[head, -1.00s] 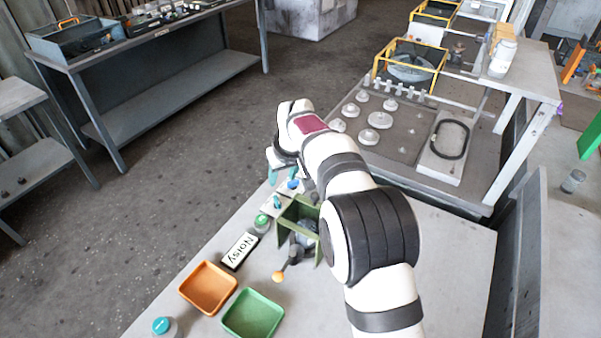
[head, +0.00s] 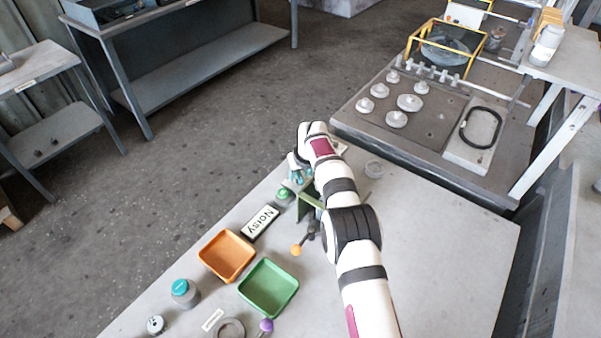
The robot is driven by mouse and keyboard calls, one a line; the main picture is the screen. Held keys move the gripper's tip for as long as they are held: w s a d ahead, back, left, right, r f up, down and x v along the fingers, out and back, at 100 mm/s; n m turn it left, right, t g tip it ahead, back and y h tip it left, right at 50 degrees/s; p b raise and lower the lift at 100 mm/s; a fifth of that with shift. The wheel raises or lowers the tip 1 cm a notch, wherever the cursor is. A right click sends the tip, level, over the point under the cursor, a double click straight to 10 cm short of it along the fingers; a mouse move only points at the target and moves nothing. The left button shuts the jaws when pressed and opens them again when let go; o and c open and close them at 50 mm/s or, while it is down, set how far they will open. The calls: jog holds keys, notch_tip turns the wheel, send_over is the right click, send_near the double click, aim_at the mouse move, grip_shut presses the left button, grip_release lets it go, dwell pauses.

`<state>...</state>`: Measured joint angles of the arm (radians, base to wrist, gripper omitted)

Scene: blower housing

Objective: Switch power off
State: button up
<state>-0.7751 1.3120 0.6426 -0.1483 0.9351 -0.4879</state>
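My white arm reaches up the bench, and its gripper (head: 301,175) is small in the head view, low over the far left edge. Teal parts show at its tip, but the finger gap is unclear. Under and beside it is a pale plate (head: 291,187), mostly covered by the gripper. A green-topped round part (head: 283,195) sits just nearer. A green box-like housing (head: 306,200) stands right of it, partly hidden by my arm. A grey lever with an orange ball (head: 296,250) sticks out toward the camera. I cannot make out which part is the power switch.
A "Noisy" sign (head: 262,221), an orange tray (head: 227,256) and a green tray (head: 268,288) lie nearer. A teal-lidded jar (head: 185,292) stands at the left. Another table (head: 400,150) stands beyond.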

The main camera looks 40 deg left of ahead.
grip_shut()
jog(key=shift+n+g, duration=0.3)
jog(key=shift+n, duration=0.5)
jog(key=shift+o, duration=0.3)
grip_release()
